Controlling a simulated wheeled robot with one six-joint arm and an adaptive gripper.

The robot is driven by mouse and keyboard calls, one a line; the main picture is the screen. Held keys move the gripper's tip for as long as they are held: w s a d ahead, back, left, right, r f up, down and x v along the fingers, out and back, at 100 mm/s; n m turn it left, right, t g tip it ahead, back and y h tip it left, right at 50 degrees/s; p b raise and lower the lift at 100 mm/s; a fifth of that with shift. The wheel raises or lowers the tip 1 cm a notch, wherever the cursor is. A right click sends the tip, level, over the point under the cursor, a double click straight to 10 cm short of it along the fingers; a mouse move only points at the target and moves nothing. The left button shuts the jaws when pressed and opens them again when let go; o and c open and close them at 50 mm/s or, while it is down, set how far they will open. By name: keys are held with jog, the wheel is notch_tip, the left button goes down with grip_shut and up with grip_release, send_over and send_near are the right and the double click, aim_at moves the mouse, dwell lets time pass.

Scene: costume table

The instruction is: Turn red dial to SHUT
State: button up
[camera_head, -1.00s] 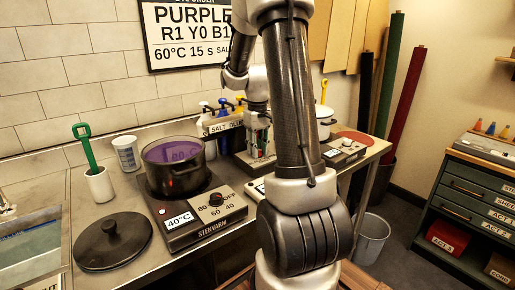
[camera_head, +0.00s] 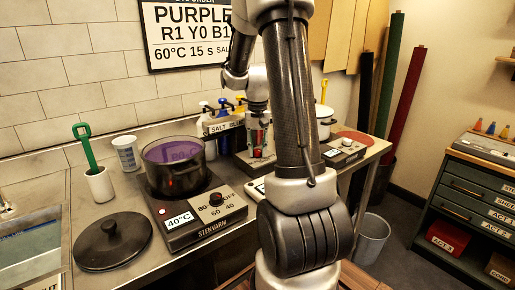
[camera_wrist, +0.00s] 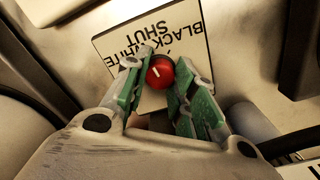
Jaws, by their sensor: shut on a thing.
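The red dial (camera_wrist: 160,72) shows in the wrist view with a short white mark on its face. It sits on a white label plate (camera_wrist: 110,38) with upside-down lettering that includes BLACK, WHITE and SHUT. The white mark slants toward the upper left of the picture. My gripper (camera_wrist: 158,70) has its green-padded fingers on either side of the dial and is shut on it.
A hotplate (camera_head: 207,218) with a pot of purple liquid (camera_head: 175,172) stands left of my arm. A black lid (camera_head: 112,240) and a cup with a green tool (camera_head: 99,184) lie further left. A white pot (camera_head: 324,122) stands to the right. Bottles stand behind the stand.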

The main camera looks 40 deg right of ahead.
aim_at(257, 150)
jog(key=shift+m, duration=0.6)
jog(key=o, duration=1.1)
jog(key=shift+c, duration=0.2)
notch_tip(257, 150, up, 12)
